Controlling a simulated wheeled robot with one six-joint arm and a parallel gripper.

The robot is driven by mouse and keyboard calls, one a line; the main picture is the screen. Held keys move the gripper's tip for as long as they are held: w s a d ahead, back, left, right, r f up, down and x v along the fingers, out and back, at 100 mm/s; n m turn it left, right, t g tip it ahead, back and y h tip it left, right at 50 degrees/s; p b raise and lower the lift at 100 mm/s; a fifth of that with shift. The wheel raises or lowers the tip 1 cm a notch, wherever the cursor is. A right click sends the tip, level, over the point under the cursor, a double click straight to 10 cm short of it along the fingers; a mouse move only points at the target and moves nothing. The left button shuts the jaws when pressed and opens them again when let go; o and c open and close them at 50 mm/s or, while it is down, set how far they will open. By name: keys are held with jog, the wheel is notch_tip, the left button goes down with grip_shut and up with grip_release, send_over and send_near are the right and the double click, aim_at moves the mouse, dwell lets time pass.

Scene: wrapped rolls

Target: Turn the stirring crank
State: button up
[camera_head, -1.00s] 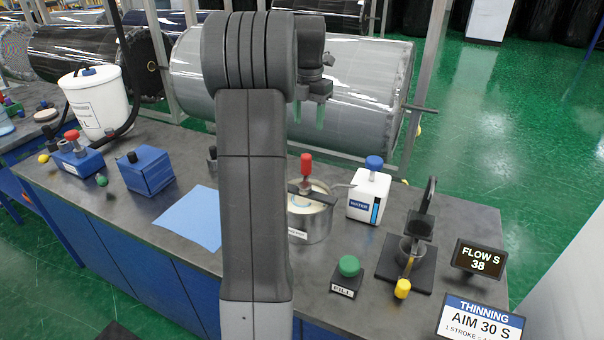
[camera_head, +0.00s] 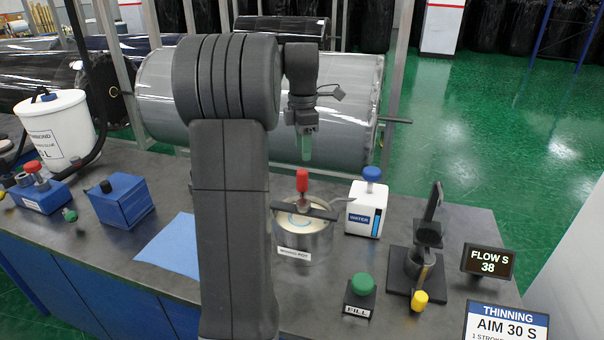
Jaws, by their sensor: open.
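The stirring crank is a dark bar with an upright red handle (camera_head: 302,181), lying across the top of a metal mixing pot (camera_head: 303,243) with pale liquid in it. The pot stands on the grey bench, right of my arm. My gripper (camera_head: 306,149) points down with green fingertips, just above the red handle in the picture and apart from it. It is open and empty. My arm hides part of the bench left of the pot.
A white water container (camera_head: 366,207) with a blue cap stands right of the pot. A green fill button (camera_head: 362,284), a cup stand (camera_head: 417,265), a flow display (camera_head: 488,262) and a thinning sign (camera_head: 505,322) are nearer right. A blue sheet (camera_head: 172,246) lies left.

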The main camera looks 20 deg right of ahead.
aim_at(303, 171)
notch_tip(303, 171, down, 8)
jog(key=shift+f, duration=0.25)
grip_shut()
